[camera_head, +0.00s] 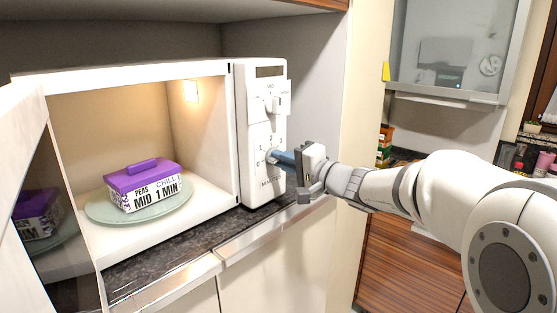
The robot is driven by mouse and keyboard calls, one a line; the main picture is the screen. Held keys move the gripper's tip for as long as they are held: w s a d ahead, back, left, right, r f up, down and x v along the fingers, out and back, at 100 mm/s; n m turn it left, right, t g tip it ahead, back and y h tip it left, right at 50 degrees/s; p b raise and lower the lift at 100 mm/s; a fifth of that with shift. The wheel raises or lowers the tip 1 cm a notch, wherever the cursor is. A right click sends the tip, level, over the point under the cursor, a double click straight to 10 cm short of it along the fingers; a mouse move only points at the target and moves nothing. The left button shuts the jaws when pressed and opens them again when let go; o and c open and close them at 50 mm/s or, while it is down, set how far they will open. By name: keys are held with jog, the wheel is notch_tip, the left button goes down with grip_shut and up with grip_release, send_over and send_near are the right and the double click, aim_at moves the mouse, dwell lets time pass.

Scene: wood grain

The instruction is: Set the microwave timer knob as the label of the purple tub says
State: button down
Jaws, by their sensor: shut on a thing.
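The tub (144,187) with a purple lid sits on the glass turntable (97,211) inside the open, lit microwave (245,185). Its label reads "PEAS MID 1 MIN", with "CHILL" at the right side. The timer dial is the lower one on the microwave's right panel, with "MINUTES" under it and small digits around it. My gripper (281,158) reaches in from the right and is shut on the timer knob. The fingers cover the knob, so its pointer direction cannot be read.
A second white knob (272,104) is above the timer dial, under a dark display (270,71). The microwave door (32,150) stands open at the left. A dark stone counter (178,248) runs in front. A side wall (313,100) stands close to the panel's right.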

jog(key=m, duration=0.4)
jog(key=shift+m+p, duration=0.3)
jog(key=m+p, duration=0.1)
jog(key=m, duration=0.3)
jog(key=shift+m, duration=0.3)
